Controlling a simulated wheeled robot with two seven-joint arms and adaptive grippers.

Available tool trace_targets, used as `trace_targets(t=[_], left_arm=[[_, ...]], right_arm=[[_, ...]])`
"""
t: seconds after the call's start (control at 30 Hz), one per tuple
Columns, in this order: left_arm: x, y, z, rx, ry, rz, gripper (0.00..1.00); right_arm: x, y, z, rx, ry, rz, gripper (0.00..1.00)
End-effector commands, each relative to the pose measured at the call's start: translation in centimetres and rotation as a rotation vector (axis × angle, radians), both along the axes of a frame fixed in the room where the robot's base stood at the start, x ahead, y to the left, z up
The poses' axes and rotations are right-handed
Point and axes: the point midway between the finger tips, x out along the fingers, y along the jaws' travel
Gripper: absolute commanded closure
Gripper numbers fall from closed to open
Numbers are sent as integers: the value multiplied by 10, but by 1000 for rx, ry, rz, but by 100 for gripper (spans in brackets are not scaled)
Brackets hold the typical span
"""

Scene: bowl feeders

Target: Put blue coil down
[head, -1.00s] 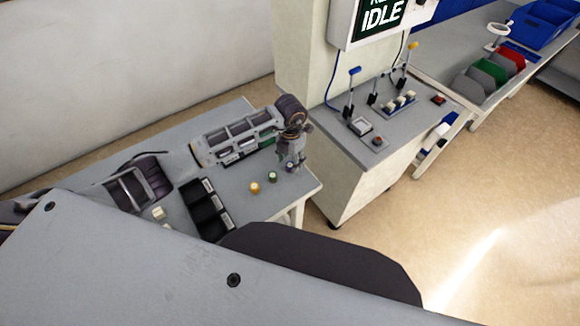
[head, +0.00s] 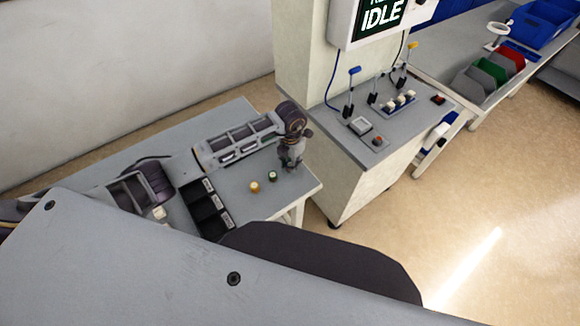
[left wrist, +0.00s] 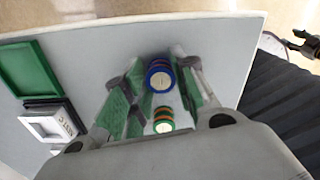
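My left gripper (head: 291,165) is low over the right end of the grey table. In the left wrist view its fingers (left wrist: 161,72) close around the blue coil (left wrist: 160,76), a short round piece with a blue rim and orange bands. It looks larger than the green coil (left wrist: 164,122) behind it and seems held a little above the table. In the head view the gripper hides the blue coil. The green coil (head: 272,176) stands just left of the gripper. A dark forked part (left wrist: 304,42) at the wrist view's edge may be my right gripper; its state is unclear.
A yellow coil (head: 255,187) stands left of the green one. Black labelled trays (head: 206,207) lie farther left. A console (head: 350,150) with levers stands to the right.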

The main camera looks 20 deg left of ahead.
Motion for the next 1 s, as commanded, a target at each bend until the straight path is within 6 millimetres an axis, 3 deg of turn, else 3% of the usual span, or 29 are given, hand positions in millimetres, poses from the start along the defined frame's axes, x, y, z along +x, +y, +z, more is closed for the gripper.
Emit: trace_targets(t=[0.03, 0.17, 0.57, 0.77, 1.0], left_arm=[[0, 0, 0, 0, 0, 0, 83], [0, 0, 0, 0, 0, 0, 100], [1, 0, 7, 0, -1, 1, 100], [1, 1, 28, 1, -4, -1, 100], [1, 0, 63, 1, -4, -1, 100]], right_arm=[[2, -1, 0, -2, -2, 1, 60], [3, -5, 0, -5, -3, 2, 60], [-12, -9, -1, -10, 12, 2, 60], [-17, -5, -2, -5, 18, 1, 60], [-10, 4, -5, 4, 11, -2, 60]])
